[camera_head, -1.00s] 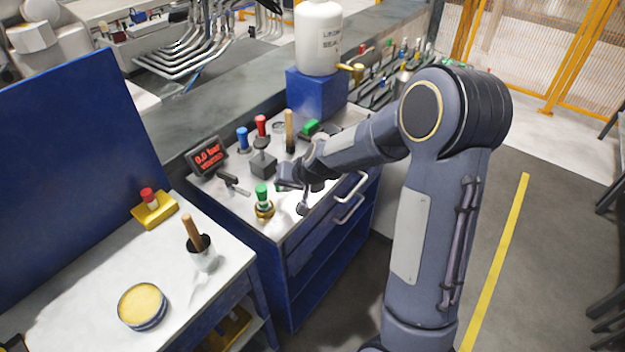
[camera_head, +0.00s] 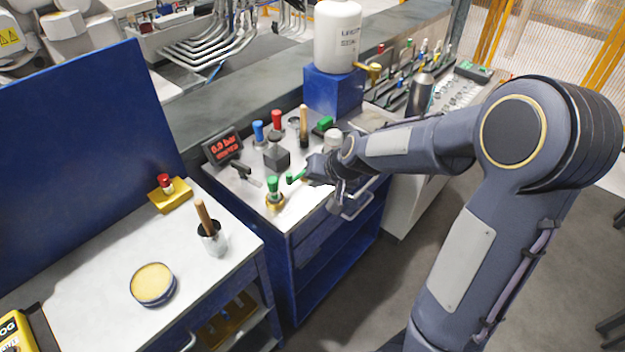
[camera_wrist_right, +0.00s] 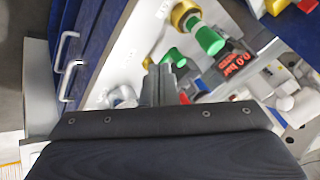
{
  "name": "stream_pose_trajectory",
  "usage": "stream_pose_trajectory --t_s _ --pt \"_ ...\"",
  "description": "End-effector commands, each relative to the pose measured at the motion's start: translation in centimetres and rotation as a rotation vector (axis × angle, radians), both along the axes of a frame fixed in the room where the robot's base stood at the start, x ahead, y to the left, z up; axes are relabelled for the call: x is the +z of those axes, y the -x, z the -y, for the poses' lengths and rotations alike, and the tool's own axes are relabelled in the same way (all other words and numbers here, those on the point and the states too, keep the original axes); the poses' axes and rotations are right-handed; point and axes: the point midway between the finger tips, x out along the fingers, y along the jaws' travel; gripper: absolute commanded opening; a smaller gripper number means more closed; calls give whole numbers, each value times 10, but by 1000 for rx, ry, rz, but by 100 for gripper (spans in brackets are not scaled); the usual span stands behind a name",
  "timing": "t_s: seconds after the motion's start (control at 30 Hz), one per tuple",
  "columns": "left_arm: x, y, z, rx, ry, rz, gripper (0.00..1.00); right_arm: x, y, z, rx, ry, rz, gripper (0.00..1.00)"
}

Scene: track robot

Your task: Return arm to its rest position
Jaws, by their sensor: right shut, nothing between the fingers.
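My right arm (camera_head: 455,140) comes in from the right and reaches over the blue cabinet's white top. Its gripper (camera_head: 312,180) is shut and empty near the cabinet's front edge. In the right wrist view the gripper (camera_wrist_right: 162,75) points at the worktop. A brass fitting with a green cap (camera_head: 273,193) stands left of the gripper, and it also shows in the right wrist view (camera_wrist_right: 205,36). A small green-ended item (camera_head: 296,177) shows close beside the fingertips; I cannot tell whether they touch. My left gripper is not in view.
The cabinet top holds a red-lit display (camera_head: 226,148), a grey block (camera_head: 277,158), and red and blue handled tools. A blue box (camera_head: 334,92) bears a white tank (camera_head: 338,38). The left table (camera_head: 95,270) holds a yellow tin (camera_head: 152,284) and a brush cup (camera_head: 212,240). Open floor lies at right.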

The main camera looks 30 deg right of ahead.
Motion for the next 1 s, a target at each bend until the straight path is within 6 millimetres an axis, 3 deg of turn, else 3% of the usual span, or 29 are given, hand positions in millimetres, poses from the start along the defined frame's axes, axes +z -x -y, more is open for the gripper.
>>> stream_pose_trajectory --t_s 0.1,0.47,0.57,0.67,0.8,1.0 --pt "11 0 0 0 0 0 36 19 11 -1 2 0 1 0" --pt "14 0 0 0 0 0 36 27 22 -2 1 -3 -1 0" --pt "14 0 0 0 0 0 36 36 35 -5 19 -24 0 0" --pt "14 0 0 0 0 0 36 55 65 -13 63 -62 4 0" --pt "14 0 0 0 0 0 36 80 129 -30 167 -85 7 0" --pt "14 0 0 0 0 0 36 87 213 -48 287 -24 -6 0"
